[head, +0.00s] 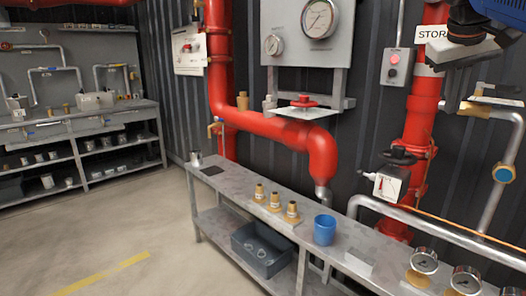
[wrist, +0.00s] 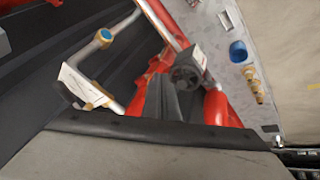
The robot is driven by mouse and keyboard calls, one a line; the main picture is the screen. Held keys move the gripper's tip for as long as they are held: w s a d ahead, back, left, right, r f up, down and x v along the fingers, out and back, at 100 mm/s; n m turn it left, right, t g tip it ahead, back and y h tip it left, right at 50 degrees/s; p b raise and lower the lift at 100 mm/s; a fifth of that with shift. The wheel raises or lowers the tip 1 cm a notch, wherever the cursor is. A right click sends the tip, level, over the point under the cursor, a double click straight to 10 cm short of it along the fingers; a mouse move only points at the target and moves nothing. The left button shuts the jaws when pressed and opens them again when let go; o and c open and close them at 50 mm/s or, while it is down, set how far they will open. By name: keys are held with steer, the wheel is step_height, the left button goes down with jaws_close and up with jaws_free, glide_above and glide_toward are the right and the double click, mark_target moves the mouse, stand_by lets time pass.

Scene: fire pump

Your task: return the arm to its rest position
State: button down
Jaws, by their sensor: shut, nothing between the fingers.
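My gripper shows in the wrist view (wrist: 164,82) as two dark fingers close together, shut and empty. In the head view, part of my arm's dark and grey end with a blue link is at the top right corner, raised high in front of the wall and beside the STORAGE-like sign (head: 434,33), which it partly covers. The fingertips cannot be made out there. In the wrist view, the fingers point toward the red pipework, and a grey valve body with a dark round handwheel (wrist: 186,76) shows just beyond them.
A grey bench (head: 225,185) runs along the wall with brass fittings (head: 275,201), a blue cup (head: 324,230) and gauges (head: 424,260). Red pipe (head: 270,127), a gauge panel (head: 300,55), and a white-faced box (head: 388,186) stand behind. Open floor (head: 130,225) lies left.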

steer(key=s+a+f+y, duration=0.1)
steer(key=s+a+f, duration=0.4)
steer(key=f, duration=0.8)
steer(key=s+a+f+y, duration=0.1)
steer(key=s+a+f, duration=0.4)
steer(key=f, duration=0.8)
steer(key=s+a+f+n+y, duration=0.1)
steer(key=s+a+f, duration=0.4)
steer(key=f, duration=0.8)
steer(key=s, duration=0.3)
steer(key=shift+y, duration=0.4)
